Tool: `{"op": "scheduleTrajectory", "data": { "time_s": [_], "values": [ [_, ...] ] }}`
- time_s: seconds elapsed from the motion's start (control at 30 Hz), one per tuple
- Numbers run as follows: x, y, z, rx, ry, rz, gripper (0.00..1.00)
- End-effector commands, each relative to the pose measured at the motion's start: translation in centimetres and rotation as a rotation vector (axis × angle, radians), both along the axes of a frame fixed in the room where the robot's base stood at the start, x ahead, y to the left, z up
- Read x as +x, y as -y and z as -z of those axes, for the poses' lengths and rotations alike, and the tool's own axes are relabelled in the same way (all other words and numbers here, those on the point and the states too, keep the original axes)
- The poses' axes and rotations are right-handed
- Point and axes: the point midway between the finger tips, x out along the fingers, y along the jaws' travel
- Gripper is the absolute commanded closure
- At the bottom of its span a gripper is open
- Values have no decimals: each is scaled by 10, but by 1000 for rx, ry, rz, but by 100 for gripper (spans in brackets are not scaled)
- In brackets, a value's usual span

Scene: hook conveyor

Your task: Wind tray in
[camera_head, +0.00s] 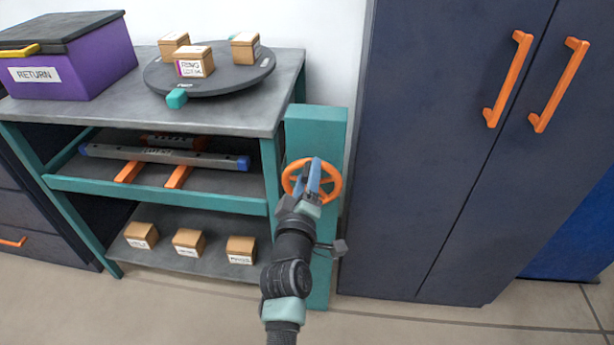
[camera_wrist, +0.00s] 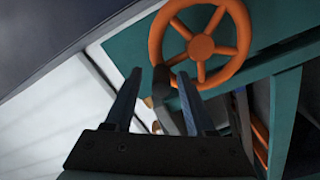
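An orange handwheel (camera_head: 333,186) is mounted on a teal upright panel (camera_head: 325,125) at the right end of the bench. In the wrist view the wheel (camera_wrist: 202,46) is just beyond my fingertips, slightly right of them. My gripper (camera_head: 315,170) is in front of the wheel in the head view and covers part of it. In the wrist view the fingers (camera_wrist: 159,76) stand apart, with a dark part, perhaps a handle, showing between them. I cannot tell whether they touch it. A grey bar with blue ends (camera_head: 200,159), possibly the tray's, lies over orange rails (camera_head: 177,177) on the middle shelf.
On the bench top are a purple RETURN bin (camera_head: 85,75) and a dark round turntable (camera_head: 225,80) carrying three small boxes. Three more boxes (camera_head: 188,241) stand on the lowest shelf. A tall dark cabinet (camera_head: 430,190) with orange handles stands close on the right.

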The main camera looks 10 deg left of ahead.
Motion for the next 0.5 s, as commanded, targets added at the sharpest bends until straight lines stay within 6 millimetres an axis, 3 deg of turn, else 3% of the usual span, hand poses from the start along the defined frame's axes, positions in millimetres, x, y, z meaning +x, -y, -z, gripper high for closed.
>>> {"op": "scheduleTrajectory", "data": {
  "time_s": [0.33,0.5],
  "values": [
    [-3,-1,1,-1,-2,-2,44],
    [-21,-2,2,-2,-2,-4,44]
  ]
}}
